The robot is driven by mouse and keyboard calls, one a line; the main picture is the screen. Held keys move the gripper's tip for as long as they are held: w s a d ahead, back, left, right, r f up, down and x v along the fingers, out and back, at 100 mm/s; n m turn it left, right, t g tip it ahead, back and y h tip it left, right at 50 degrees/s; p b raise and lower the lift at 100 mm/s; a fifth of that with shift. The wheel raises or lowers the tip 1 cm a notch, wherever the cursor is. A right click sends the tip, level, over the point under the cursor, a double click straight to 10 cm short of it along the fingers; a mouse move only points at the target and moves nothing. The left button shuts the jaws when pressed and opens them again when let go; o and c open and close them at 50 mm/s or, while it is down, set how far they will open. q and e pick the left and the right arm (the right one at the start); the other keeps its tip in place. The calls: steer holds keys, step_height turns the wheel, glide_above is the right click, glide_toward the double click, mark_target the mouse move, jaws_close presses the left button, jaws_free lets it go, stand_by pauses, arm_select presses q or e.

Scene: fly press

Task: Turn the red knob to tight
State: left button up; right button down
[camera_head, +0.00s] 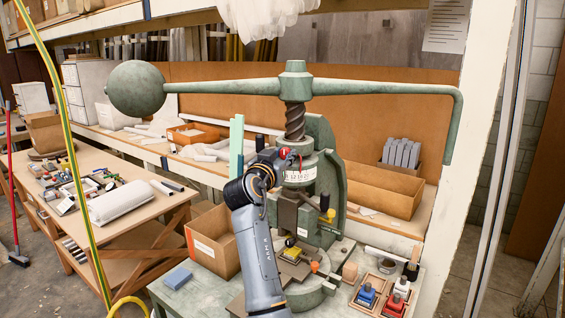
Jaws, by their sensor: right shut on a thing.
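The green fly press (330,165) stands on the bench, with a long horizontal arm and ball weight on top of its screw. The red knob (284,152) is a small red part at the collar below the screw, partly hidden by my gripper. My right gripper (281,160) comes up from below and is shut on the red knob. The fingertips are small and partly hidden here. The knob's exact angle cannot be read. A label (298,176) is on the collar just to the right. My left gripper is not in view.
The ball weight (136,88) and the down-bent handle (454,125) stretch far to both sides above my arm. A cardboard box (212,242) and a blue block (177,277) lie left of the press. Wooden trays (368,297) with coloured blocks lie at the right.

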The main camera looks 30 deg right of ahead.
steer(key=c, duration=1.2)
jaws_free()
steer(key=shift+o, duration=0.9)
steer(key=shift+w+d+f, duration=0.1)
steer(key=shift+d, duration=0.1)
steer(key=v, duration=0.7)
steer(key=shift+s+a, duration=0.2)
steer(key=shift+a, duration=0.05)
